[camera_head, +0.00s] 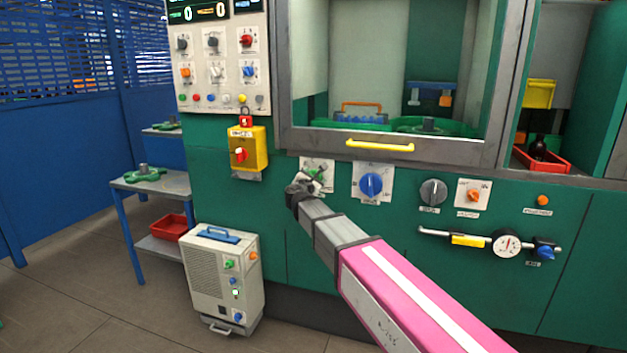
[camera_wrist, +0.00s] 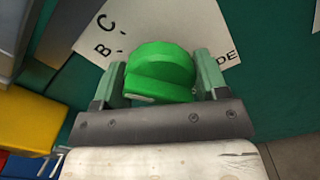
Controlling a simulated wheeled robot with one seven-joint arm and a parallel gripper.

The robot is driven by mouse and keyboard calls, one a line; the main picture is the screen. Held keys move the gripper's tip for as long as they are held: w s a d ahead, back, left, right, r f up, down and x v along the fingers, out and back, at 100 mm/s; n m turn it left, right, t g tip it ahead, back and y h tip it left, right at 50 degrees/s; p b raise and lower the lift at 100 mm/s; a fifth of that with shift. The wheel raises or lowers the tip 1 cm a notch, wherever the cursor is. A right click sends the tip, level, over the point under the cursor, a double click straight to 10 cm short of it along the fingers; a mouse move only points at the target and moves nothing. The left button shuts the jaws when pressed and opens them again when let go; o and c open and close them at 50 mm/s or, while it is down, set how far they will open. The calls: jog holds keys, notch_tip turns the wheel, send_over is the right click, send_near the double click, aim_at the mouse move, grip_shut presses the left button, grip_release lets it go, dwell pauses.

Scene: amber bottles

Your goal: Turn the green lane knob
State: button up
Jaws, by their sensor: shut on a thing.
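The green lane knob (camera_wrist: 160,70) is mounted on a white plate (camera_wrist: 192,28) with letters such as B and C on it. In the wrist view my gripper (camera_wrist: 160,78) has one finger on each side of the knob and is shut on it. In the head view my gripper (camera_head: 312,180) reaches the plate on the green machine front, below the window. The knob (camera_head: 317,172) is mostly hidden there behind my gripper. The setting that the knob points to cannot be read.
A blue knob (camera_head: 371,185) on its own plate is just right of my gripper. Further right are a grey knob (camera_head: 433,191), an orange knob (camera_head: 473,195) and a gauge (camera_head: 507,243). A yellow handle (camera_head: 380,146) is above. A yellow switch box (camera_head: 248,148) is at left.

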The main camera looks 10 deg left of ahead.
jog(key=shift+n, duration=1.6)
jog(key=o, duration=0.9)
jog(key=s, duration=0.7)
jog(key=s+a, duration=0.1)
jog(key=s, duration=0.2)
jog(key=shift+s, duration=0.4)
jog(key=shift+d, duration=0.1)
